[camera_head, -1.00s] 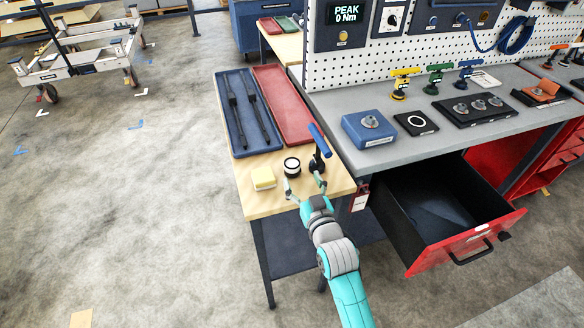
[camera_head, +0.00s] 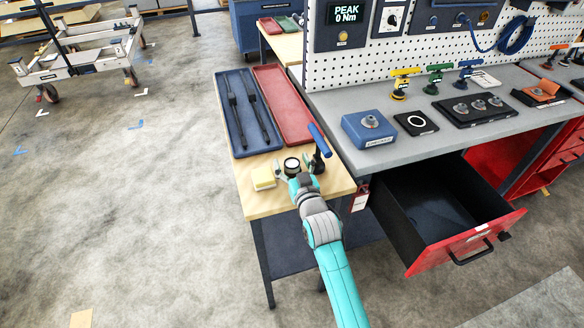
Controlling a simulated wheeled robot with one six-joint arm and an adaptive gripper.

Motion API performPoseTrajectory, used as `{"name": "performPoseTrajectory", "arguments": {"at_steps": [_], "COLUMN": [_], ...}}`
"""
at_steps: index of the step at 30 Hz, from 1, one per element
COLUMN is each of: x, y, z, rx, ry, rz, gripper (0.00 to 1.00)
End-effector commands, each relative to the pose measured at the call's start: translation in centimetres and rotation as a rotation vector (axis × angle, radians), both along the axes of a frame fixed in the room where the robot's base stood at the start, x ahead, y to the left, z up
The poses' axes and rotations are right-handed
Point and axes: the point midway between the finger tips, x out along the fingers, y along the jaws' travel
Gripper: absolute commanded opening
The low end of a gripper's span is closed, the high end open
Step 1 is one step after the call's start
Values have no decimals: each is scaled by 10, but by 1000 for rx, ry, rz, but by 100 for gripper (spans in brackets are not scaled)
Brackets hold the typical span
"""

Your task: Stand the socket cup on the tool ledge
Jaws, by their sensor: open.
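The likely socket cup is a small black cup with a white top (camera_head: 291,165). It stands upright on the wooden side table (camera_head: 262,204). My gripper (camera_head: 292,168) is open, with its fingers reaching to either side of the cup. I cannot tell whether they touch it. My wrist hides the table just in front of the cup. No surface is plainly marked as the tool ledge; the wooden table adjoins the grey workbench (camera_head: 350,160).
A blue tray (camera_head: 233,133) and a red tray (camera_head: 285,110) lie behind. A red-fronted drawer (camera_head: 465,240) hangs open at right.

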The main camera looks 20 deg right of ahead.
Motion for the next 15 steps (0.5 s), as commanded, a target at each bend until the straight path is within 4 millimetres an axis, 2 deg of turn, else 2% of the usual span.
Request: {"name": "performPoseTrajectory", "arguments": {"at_steps": [1, 8, 10, 11, 15], "x": [0, 0, 0, 0, 0], "y": [0, 0, 0, 0, 0], "z": [0, 0, 0, 0, 0], "rx": [0, 0, 0, 0, 0], "ry": [0, 0, -1, -1, -1], "rz": [0, 0, 0, 0, 0], "gripper": [69, 11, 7, 1, 1]}}
